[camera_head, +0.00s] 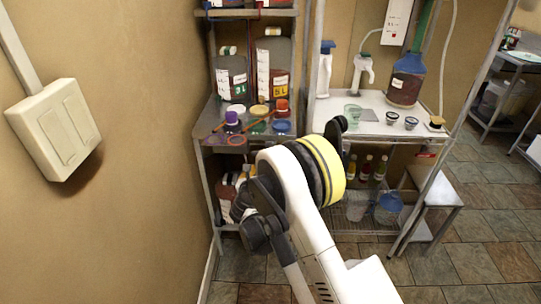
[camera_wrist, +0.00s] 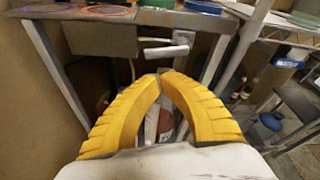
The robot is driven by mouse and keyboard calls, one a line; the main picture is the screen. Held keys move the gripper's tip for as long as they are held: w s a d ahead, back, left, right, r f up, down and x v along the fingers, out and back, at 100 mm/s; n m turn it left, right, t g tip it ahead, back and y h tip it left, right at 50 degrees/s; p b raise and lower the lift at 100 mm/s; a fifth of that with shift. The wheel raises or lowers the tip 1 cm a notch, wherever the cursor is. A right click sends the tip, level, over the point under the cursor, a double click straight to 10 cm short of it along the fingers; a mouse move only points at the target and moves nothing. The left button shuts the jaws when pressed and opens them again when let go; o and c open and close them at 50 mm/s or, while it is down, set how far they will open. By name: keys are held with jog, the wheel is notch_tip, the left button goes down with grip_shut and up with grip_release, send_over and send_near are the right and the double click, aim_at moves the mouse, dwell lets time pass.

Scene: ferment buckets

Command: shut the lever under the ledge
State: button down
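In the wrist view, a pale grey lever (camera_wrist: 166,50) with a short bar-shaped handle sticks out under the front ledge (camera_wrist: 100,13) of a shelf. A darker grey box or panel (camera_wrist: 98,38) is to its left under the same ledge. My gripper (camera_wrist: 160,76) has two yellow ribbed fingers whose tips come together just below the lever in the picture. Nothing shows between the tips. A small gap seems to lie between the tips and the lever; contact cannot be told. In the head view my arm hides the fingers, and I cannot make out the lever.
The shelf top (camera_head: 212,112) above holds bottles, colored lids and a purple-capped item (camera_head: 231,120). A metal leg (camera_wrist: 216,62) stands right of the lever. A white table (camera_head: 335,112) with cups is to the right, a wall with a switch box (camera_head: 58,128) to the left.

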jog(key=w+d+f+m+b, duration=0.1)
jog(key=w+f+b, duration=0.3)
jog(key=w+f, duration=0.45)
jog(key=shift+g, duration=0.4)
jog(key=r, duration=0.5)
jog(key=shift+w+a+r+b, duration=0.15)
jog(key=shift+a+b, duration=0.1)
jog(key=shift+b, duration=0.15)
jog(key=shift+w+a+r+m+p, duration=0.1)
jog(key=shift+a+r+m+p, duration=0.25)
jog(key=shift+r+m, duration=0.4)
jog(key=shift+a+r, duration=0.1)
jog(key=shift+r, duration=0.2)
